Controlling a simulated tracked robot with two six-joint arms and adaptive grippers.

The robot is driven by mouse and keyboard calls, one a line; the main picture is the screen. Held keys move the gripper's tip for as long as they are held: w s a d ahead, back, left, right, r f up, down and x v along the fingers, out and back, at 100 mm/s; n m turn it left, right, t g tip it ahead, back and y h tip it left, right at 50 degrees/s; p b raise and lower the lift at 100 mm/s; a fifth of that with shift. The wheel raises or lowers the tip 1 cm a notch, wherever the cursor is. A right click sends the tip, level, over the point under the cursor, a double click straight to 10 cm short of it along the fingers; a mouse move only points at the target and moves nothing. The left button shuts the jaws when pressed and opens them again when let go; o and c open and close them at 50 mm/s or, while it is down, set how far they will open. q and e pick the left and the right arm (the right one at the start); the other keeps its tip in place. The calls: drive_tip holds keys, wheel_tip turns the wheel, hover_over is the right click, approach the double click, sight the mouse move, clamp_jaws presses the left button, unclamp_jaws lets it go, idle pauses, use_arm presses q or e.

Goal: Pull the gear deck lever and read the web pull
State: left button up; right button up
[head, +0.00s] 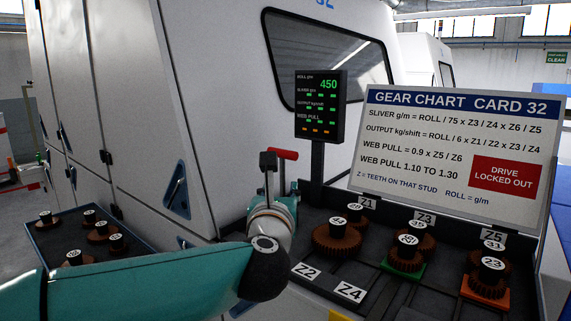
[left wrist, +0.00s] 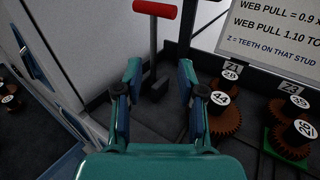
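The lever has a red handle (head: 284,154) and a grey stem; it stands upright at the left end of the gear deck (head: 330,283). In the left wrist view the red handle (left wrist: 154,9) shows at the top. My left gripper (head: 275,176) is by the lever; in its wrist view its fingers (left wrist: 158,72) are apart, with the stem seen in the gap and no contact visible. The display (head: 320,106) reads 450 for roll; its web pull row shows only orange marks. The gear chart card (head: 455,150) gives web pull = 0.9 x Z5 / Z6. My right gripper is out of view.
Several numbered gears sit on the deck, including 44 (head: 337,238), one on a green pad (head: 402,270) and 23 on an orange pad (head: 485,296). A side tray (head: 45,240) holds more gears at left. The white machine wall (head: 110,100) rises behind.

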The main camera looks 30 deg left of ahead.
sight(282, 166)
use_arm(q)
drive_tip(key=p+x, duration=0.2)
drive_tip(key=x, duration=0.5)
drive_tip(key=a+p+x, duration=0.1)
drive_tip(key=p+x, duration=0.1)
drive_tip(key=x, duration=0.5)
drive_tip(key=shift+w+a+r+p, duration=0.1)
drive_tip(key=shift+r+p, duration=0.1)
drive_tip(key=shift+p, duration=0.2)
drive_tip(key=shift+x, duration=0.8)
drive_tip(key=shift+f, duration=0.1)
clamp_jaws()
